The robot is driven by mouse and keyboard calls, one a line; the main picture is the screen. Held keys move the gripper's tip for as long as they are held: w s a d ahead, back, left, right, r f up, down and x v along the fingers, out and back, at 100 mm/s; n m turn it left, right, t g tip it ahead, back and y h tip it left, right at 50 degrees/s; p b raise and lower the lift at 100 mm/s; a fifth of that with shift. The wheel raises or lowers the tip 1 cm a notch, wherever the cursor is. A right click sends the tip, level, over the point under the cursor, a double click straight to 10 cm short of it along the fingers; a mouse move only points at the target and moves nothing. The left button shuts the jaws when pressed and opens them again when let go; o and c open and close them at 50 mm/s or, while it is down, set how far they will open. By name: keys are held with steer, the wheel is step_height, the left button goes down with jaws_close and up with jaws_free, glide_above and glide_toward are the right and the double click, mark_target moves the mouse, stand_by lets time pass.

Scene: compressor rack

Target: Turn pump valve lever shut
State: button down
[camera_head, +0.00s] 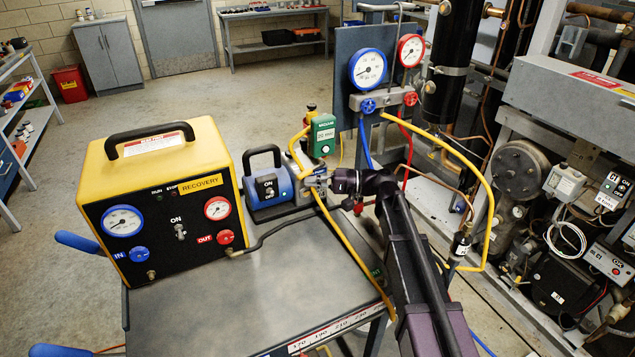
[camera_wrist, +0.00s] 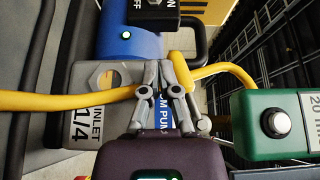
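The vacuum pump is blue with a black handle (camera_head: 266,189) and stands on the cart beside the yellow recovery unit. In the wrist view its blue body (camera_wrist: 130,32) is at the top, above a grey block marked INLET 1/4 (camera_wrist: 84,128). My gripper (camera_head: 325,180) is at the pump's inlet end. In the wrist view my gripper's fingers (camera_wrist: 164,66) are close together over the grey block and blue label, at the yellow hose. A short yellow piece (camera_wrist: 182,68) lies against the right fingertip; I cannot tell whether it is the valve lever. What lies between the fingertips is unclear.
The yellow recovery unit (camera_head: 160,190) fills the cart's left side. A green gauge box (camera_head: 322,135) stands close behind my gripper and shows at right in the wrist view (camera_wrist: 270,122). The manifold gauges (camera_head: 367,68) stand behind. The cart's front top is clear.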

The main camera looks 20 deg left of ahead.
steer(key=shift+s+a+r, duration=0.3)
steer(key=shift+r, duration=0.1)
steer(key=shift+s+p, duration=0.1)
steer(key=shift+p, duration=0.25)
stand_by(0.3)
steer(key=v, duration=1.2)
steer(key=shift+r, duration=0.1)
stand_by(0.3)
